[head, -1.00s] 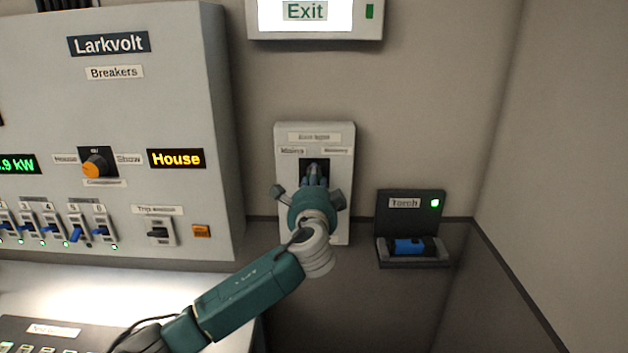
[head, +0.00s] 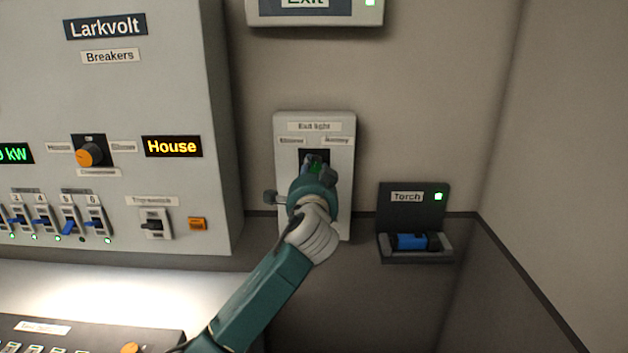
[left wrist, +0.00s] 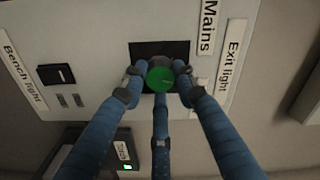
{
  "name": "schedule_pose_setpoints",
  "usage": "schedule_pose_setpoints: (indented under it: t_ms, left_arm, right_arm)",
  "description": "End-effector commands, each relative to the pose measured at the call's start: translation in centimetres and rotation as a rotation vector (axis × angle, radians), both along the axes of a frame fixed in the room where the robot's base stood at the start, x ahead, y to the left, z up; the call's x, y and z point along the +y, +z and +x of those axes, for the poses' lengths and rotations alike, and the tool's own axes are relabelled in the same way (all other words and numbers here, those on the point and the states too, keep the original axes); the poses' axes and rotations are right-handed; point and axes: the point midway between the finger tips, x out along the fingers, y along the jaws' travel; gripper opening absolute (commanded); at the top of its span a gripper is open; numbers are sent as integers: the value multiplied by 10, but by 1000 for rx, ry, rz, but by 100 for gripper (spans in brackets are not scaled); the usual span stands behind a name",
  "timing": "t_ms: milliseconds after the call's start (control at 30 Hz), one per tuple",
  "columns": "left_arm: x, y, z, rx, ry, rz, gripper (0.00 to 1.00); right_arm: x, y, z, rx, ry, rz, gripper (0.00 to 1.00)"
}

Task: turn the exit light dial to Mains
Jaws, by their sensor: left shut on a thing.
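The exit light dial has a green round cap (left wrist: 160,79) and sits on a black square plate (left wrist: 146,50) in the left wrist view. My left gripper (head: 315,167) is at the dial in the head view, its arm coming up from below. Its blue fingers (left wrist: 160,88) are closed around the dial's rim. The light grey exit light panel (head: 343,200) carries a Mains label (head: 292,141) at upper left and a Battery label (head: 337,140) at upper right. The Mains label also shows in the left wrist view (left wrist: 208,25). The dial's pointing direction cannot be told. My right gripper is not in view.
A Larkvolt breaker panel (head: 170,95) stands to the left. A torch holder (head: 415,200) with a blue torch (head: 411,241) is at the right. An exit sign (head: 350,10) is above. A Bench light switch (left wrist: 56,75) shows in the left wrist view.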

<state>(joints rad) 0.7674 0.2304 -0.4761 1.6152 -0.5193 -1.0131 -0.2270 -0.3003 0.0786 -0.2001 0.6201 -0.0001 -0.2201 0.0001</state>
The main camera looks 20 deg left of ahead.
Motion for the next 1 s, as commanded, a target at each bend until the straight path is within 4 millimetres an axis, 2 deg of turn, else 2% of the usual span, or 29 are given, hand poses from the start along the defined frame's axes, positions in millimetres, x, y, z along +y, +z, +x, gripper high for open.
schedule_pose_setpoints:
  t_ms: [33,400,1000]
  left_arm:
    - [-1,-6,0,-10,-1,-48,2]
    - [-1,-5,0,-108,-1,-386,2]
    - [-1,-3,0,-248,1,-877,2]
  right_arm:
    - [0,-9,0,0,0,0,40]
    - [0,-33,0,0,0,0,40]
    - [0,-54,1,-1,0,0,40]
